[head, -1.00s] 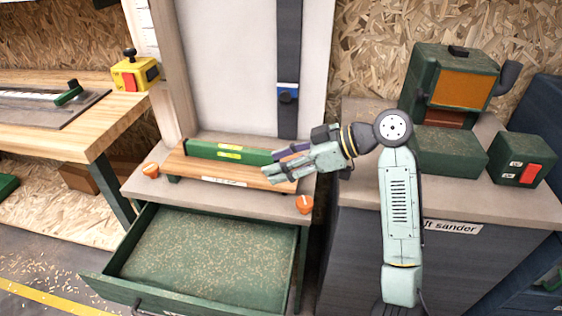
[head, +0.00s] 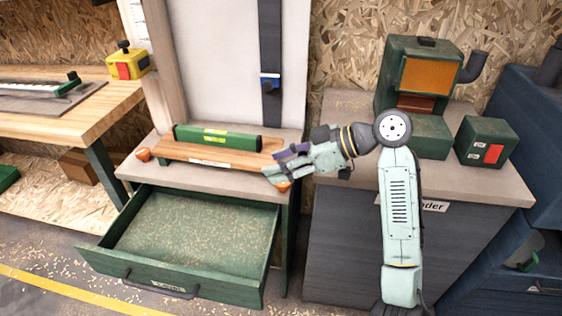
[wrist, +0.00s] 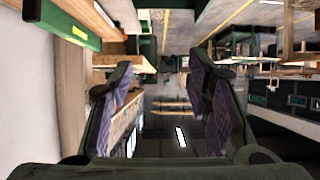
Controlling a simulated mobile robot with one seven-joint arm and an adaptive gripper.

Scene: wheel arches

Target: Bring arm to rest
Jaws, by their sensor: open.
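My gripper (head: 279,165) is in front of the right end of a wooden board (head: 215,158) on the bench in the head view. In the wrist view my gripper (wrist: 163,85) shows its two purple-padded fingers spread wide apart with nothing between them. A green level (head: 217,138) with yellow labels lies on the board. Its green edge also shows at the upper left of the wrist view (wrist: 65,25). My arm is bent at the elbow, with the forearm reaching left.
An open, empty-looking green drawer (head: 190,235) juts out below the bench. A green sander (head: 420,80) and a green box with a red switch (head: 486,141) stand to the right. A yellow device (head: 127,62) is at the left.

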